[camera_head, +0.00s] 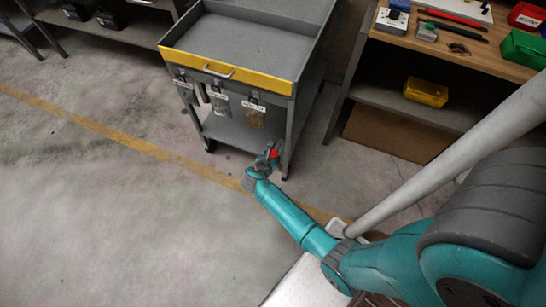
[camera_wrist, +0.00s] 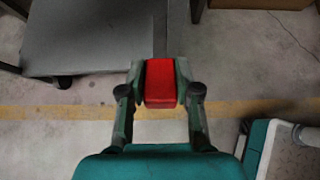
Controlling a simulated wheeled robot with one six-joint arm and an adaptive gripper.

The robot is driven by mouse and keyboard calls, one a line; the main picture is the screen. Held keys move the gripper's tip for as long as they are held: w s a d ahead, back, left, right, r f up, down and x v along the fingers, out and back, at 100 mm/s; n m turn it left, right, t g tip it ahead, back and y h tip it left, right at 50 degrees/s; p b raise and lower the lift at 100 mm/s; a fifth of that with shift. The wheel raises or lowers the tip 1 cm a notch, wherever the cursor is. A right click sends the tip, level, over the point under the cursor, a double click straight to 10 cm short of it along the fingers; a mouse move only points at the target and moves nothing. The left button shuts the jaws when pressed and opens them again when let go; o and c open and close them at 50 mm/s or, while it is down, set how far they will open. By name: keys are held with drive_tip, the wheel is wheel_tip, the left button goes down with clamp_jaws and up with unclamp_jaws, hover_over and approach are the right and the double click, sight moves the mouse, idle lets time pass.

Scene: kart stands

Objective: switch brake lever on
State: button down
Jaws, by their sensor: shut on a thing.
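The brake lever (camera_wrist: 160,88) is a red block between my gripper's fingers in the wrist view. A small patch of its red (camera_head: 275,153) shows in the head view, low at the kart's front right leg. My gripper (camera_head: 268,158) is shut on it, with one finger on each side in the wrist view (camera_wrist: 160,72). The kart (camera_head: 240,78) is a grey metal stand with a yellow front edge and a handle. The lever's mount and its exact angle are hidden by my gripper.
A workbench (camera_head: 470,55) with tools and coloured bins stands to the right. Its lower shelf holds a yellow bin (camera_head: 426,91). Labelled tags (camera_head: 254,108) hang from the kart's front. The floor on the left is clear, crossed by a worn yellow line (camera_head: 110,133).

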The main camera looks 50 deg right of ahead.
sight(277, 148)
drive_tip(key=r+y, duration=0.1)
drive_tip(key=d+r+y, duration=0.1)
drive_tip(key=r+g+y, duration=0.1)
drive_tip(key=shift+w+d, duration=0.3)
drive_tip(key=shift+w+d+r+g+y, duration=0.25)
drive_tip(key=shift+d+r+g+y, duration=0.4)
drive_tip(key=shift+y, duration=0.55)
drive_tip(key=shift+w+d+r, duration=0.2)
drive_tip(key=shift+d+r, duration=0.3)
drive_tip(key=shift+r, duration=0.05)
drive_tip(key=c, duration=0.8)
unclamp_jaws()
drive_tip(key=shift+d, duration=0.1)
